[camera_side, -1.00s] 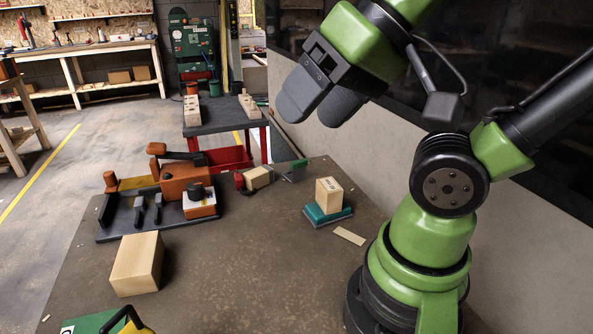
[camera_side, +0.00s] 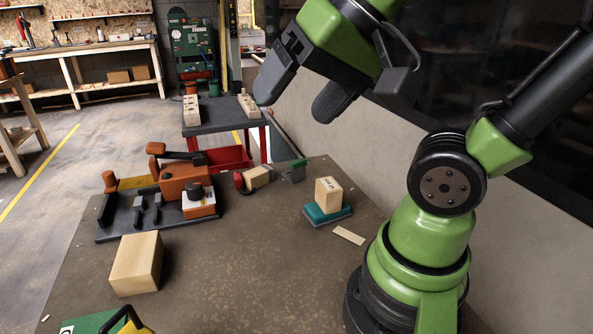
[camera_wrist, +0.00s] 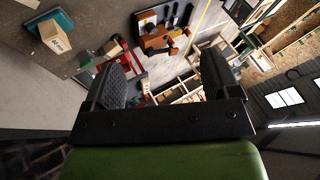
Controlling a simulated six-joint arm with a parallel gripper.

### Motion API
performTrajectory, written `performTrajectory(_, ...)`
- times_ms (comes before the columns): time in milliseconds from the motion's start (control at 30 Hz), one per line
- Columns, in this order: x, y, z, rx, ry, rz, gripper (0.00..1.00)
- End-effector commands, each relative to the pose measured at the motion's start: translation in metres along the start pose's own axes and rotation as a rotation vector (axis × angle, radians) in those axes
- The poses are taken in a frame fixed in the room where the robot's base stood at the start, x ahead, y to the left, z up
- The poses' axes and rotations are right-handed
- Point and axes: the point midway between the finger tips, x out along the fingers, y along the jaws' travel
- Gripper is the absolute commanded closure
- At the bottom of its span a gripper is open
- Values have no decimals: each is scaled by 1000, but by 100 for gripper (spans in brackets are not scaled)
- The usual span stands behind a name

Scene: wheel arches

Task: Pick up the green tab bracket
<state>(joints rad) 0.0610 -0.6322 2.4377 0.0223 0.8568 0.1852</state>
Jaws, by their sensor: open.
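The green tab bracket (camera_side: 294,172) is a small grey piece with a green tab on top. It stands near the back edge of the table in the side view, right of a small wooden block. My gripper (camera_side: 298,104) is high above the table, above the bracket in the picture and well clear of it. Its two dark fingers are spread with nothing between them. In the wrist view, my gripper (camera_wrist: 163,66) is also open and empty.
A wooden block on a teal base (camera_side: 328,214) stands right of the bracket. A small wooden block with a red end (camera_side: 257,178) lies left of it. An orange device on a dark tray (camera_side: 150,220) and a large wooden block (camera_side: 136,264) are further left. The table centre is clear.

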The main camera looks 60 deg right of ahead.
Motion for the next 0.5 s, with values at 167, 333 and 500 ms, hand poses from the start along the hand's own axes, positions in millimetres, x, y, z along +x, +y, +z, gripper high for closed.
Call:
performTrajectory(167,34,10,-64,595,46,93,18)
performTrajectory(333,78,49,-126,1232,144,153,18)
performTrajectory(500,125,118,-171,1866,285,179,18)
